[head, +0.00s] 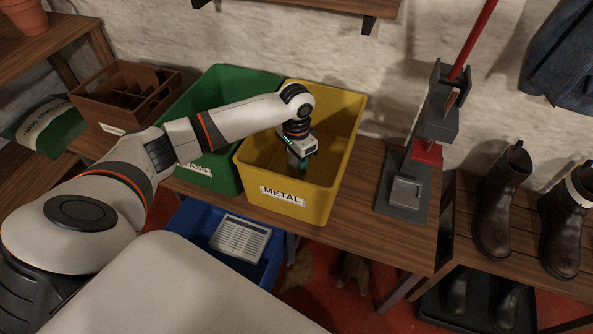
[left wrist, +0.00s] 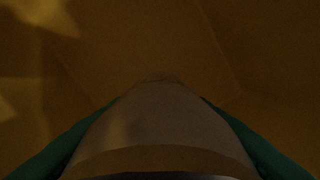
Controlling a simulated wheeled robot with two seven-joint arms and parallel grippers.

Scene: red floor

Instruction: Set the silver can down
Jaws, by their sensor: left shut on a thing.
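The silver can (left wrist: 160,130) fills the lower middle of the left wrist view, dim and grey, between the two green fingers of my left gripper (left wrist: 160,140). In the head view my left gripper (head: 301,163) points down inside the yellow bin (head: 345,112) labelled METAL, and the can (head: 293,160) shows only as a small greyish patch beside the fingers. The gripper is shut on the can. Bin walls surround them. I cannot tell whether the can touches the bin floor. My right gripper is not in view.
A green bin (head: 222,82) stands against the yellow bin's left side. A blue bin (head: 205,225) with a newspaper sits below. A can crusher (head: 405,190) with a red lever stands to the right on the wooden bench (head: 361,215). Boots (head: 500,205) stand farther right.

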